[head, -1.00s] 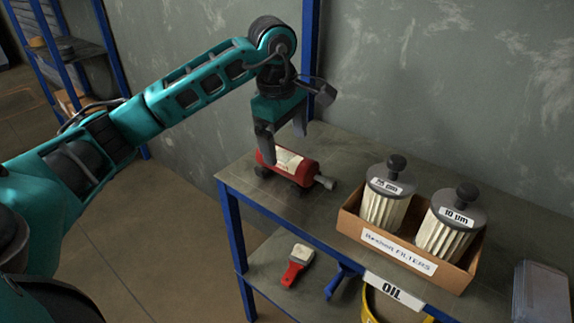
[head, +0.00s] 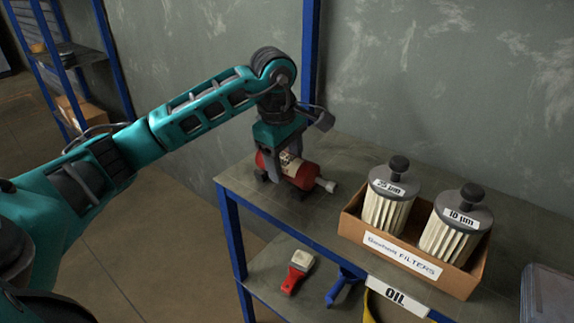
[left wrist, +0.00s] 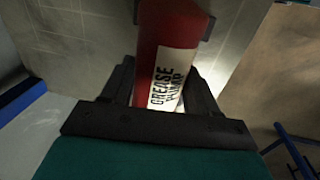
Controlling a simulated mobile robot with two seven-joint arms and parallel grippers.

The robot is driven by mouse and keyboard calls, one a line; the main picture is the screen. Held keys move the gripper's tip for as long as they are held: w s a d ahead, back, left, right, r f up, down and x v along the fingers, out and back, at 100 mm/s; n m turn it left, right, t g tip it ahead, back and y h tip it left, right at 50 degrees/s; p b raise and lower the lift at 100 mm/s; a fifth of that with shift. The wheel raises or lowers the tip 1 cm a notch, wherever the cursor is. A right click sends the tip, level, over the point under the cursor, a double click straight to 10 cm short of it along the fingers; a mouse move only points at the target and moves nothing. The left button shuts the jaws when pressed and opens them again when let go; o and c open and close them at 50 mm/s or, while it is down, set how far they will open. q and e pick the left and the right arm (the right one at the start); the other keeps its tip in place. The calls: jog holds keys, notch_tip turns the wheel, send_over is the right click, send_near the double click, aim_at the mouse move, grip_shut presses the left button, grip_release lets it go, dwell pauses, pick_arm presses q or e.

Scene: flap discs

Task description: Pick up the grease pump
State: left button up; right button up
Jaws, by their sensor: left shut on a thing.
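The grease pump (head: 303,172) is a red cylinder with a white label and a pale nozzle at its right end. It lies on its side near the left end of the upper shelf. My left gripper (head: 272,175) comes down over it from above, with its fingers shut on the body. In the left wrist view the red pump (left wrist: 150,50) sits between the two dark fingers (left wrist: 160,95), and its label reads "GREASE PUMP". The fingers hide part of its body. My right gripper is not in view.
A cardboard box (head: 400,257) with two filter canisters stands right on the shelf (head: 330,215). A clear container (head: 546,295) is at the far right. A red-handled brush (head: 298,270) lies on the lower shelf. A blue post (head: 311,70) rises behind the gripper.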

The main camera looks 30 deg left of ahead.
pick_arm(q)
grip_shut()
jog(key=shift+r, duration=0.1)
dwell(0.4)
